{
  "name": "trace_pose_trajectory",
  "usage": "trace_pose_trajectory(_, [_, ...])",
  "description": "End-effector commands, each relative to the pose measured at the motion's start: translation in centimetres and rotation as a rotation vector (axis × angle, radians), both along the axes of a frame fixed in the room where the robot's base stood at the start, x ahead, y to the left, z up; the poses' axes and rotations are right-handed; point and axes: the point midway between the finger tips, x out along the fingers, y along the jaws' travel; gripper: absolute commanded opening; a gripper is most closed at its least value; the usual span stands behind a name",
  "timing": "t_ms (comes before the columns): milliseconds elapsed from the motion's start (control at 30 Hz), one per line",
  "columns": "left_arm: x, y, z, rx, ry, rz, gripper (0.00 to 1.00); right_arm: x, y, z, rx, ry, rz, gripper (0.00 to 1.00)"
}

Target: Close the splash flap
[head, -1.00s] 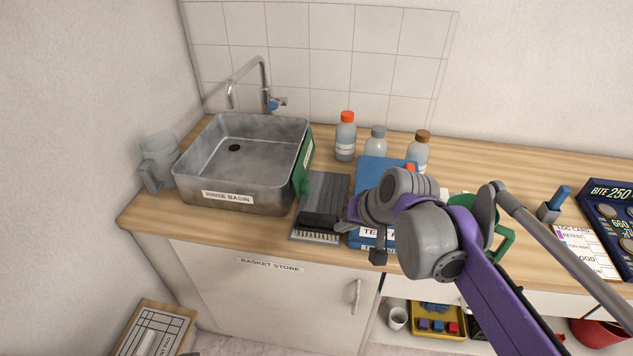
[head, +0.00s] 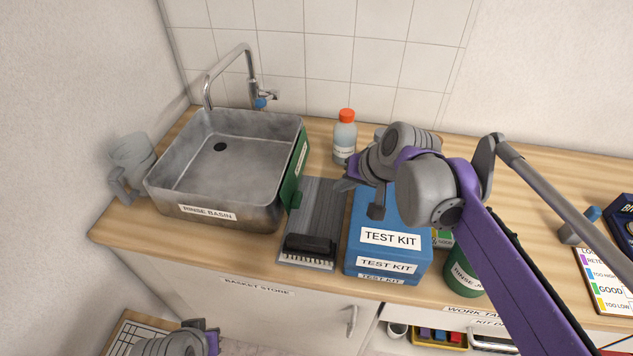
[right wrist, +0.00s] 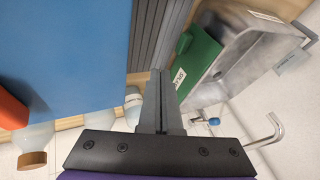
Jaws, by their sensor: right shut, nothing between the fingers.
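The splash flap, a green panel with a white label (head: 291,178), is on the right side of the metal rinse basin (head: 170,196). It stands steeply along the basin's outer wall; its exact angle is hard to tell. A small green tab sticks out near its front lower edge. My right gripper (head: 345,185) is to the right of the flap, above the back of the grey ribbed board, and apart from the flap. In the right wrist view its fingers (right wrist: 158,75) are shut and empty, with the flap (right wrist: 198,62) just to their right. My left gripper's fingers are not visible.
Blue test kit boxes (head: 388,212) stand under and right of my right gripper. A grey ribbed board (head: 322,205) with a brush (head: 309,246) lies between them and the basin. A red-capped bottle (head: 345,138) is behind, a faucet (head: 250,75) behind the basin.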

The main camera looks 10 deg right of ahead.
Motion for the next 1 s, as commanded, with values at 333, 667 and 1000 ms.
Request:
trace_pose_trajectory(333, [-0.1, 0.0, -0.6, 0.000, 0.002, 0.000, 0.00, 2.4, 1.6, -4.3, 0.001, 0.000, 0.002, 0.00])
trace_pose_trajectory(667, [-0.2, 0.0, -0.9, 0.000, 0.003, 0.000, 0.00, 5.1, 4.7, -8.6, 0.000, 0.000, 0.005, 0.00])
trace_pose_trajectory(1000, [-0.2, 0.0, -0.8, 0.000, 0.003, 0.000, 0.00, 5.8, 6.8, -9.0, 0.000, -0.001, 0.001, 0.00])
